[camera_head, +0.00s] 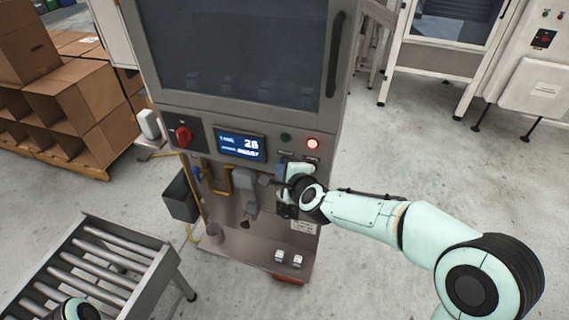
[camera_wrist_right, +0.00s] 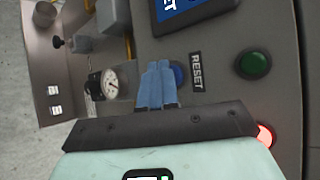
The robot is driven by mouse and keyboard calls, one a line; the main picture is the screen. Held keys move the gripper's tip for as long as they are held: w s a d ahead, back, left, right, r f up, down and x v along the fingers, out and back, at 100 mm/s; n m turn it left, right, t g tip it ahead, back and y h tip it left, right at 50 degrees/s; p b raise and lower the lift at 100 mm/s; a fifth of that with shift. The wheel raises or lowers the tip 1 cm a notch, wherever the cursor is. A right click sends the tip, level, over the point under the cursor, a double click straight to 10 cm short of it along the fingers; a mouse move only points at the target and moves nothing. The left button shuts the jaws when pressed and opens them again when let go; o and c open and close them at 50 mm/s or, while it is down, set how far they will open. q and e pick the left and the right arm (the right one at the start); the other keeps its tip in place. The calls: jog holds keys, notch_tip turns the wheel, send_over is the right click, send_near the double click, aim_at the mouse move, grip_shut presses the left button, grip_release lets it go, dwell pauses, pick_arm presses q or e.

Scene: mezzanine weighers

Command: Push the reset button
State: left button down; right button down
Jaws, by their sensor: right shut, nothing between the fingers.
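The blue reset button (camera_wrist_right: 179,76) shows in the right wrist view beside the RESET label (camera_wrist_right: 196,71), partly covered by my fingers. My right gripper (camera_wrist_right: 156,68) has its blue fingers shut and empty, with the tips right at the button's edge. I cannot tell whether they touch it. In the head view my right gripper (camera_head: 282,166) is at the front of the machine panel, below the green button, and hides the reset button. Only a bit of my left arm shows at the lower left; its gripper is out of view.
The panel carries a display (camera_head: 240,145), a red rotary switch (camera_head: 182,136), a green button (camera_head: 286,137) and a lit red button (camera_head: 313,144). A gauge (camera_wrist_right: 110,84) and grey fittings sit below. A roller conveyor (camera_head: 155,275) stands at the left.

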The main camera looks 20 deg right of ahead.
jog(key=shift+w+d, duration=0.2)
dwell(0.6)
jog(key=shift+s+a, duration=0.5)
jog(key=shift+s, duration=0.2)
jog(key=s+a, duration=0.2)
jog(key=s, duration=0.2)
jog(key=shift+s+a, duration=0.1)
jog(key=shift+a, duration=0.3)
dwell(0.5)
